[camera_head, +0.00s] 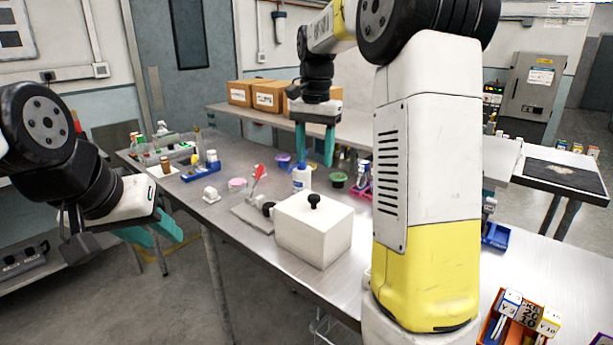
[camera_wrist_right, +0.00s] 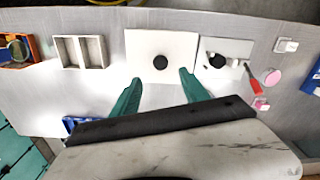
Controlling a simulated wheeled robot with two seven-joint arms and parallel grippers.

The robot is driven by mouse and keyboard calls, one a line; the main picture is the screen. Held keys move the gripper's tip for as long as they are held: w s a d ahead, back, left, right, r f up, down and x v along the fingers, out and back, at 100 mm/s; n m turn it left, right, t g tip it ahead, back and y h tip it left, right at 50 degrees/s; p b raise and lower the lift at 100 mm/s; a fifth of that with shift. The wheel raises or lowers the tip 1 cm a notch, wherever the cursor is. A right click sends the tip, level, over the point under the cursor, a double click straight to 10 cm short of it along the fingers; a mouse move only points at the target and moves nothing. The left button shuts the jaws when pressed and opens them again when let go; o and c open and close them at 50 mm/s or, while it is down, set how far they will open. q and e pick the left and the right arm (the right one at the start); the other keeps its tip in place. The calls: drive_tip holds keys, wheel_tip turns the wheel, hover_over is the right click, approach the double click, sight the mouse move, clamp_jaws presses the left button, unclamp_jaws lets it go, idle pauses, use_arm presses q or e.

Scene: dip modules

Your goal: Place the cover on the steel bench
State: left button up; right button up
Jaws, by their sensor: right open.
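The cover (camera_head: 308,240) is a white box shape with a black knob on top. It stands upright on the steel bench (camera_head: 218,215); whether anything is under it is hidden. In the right wrist view the cover (camera_wrist_right: 140,45) lies just beyond my fingertips, its knob between their lines of sight. My right gripper (camera_head: 314,160) points down, open and empty, above and behind the cover, apart from it. It also shows in the right wrist view (camera_wrist_right: 160,88). My left gripper (camera_head: 167,234) is off the bench's front left edge, its teal fingers apart and empty.
A grey plate (camera_head: 245,214) with a black knob and red-handled part sits left of the cover. A white bottle (camera_head: 301,178) and coloured cups stand behind. An orange bin (camera_head: 490,325) is at front right. A white two-slot tray (camera_wrist_right: 80,52) shows in the wrist view.

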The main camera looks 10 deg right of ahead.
drive_tip(key=s+a+f+n+t+y, duration=0.2)
drive_tip(key=s+n+t, duration=0.4)
drive_tip(key=s, duration=1.7)
drive_tip(key=shift+s+n, duration=0.4)
drive_tip(key=shift+n, duration=0.5)
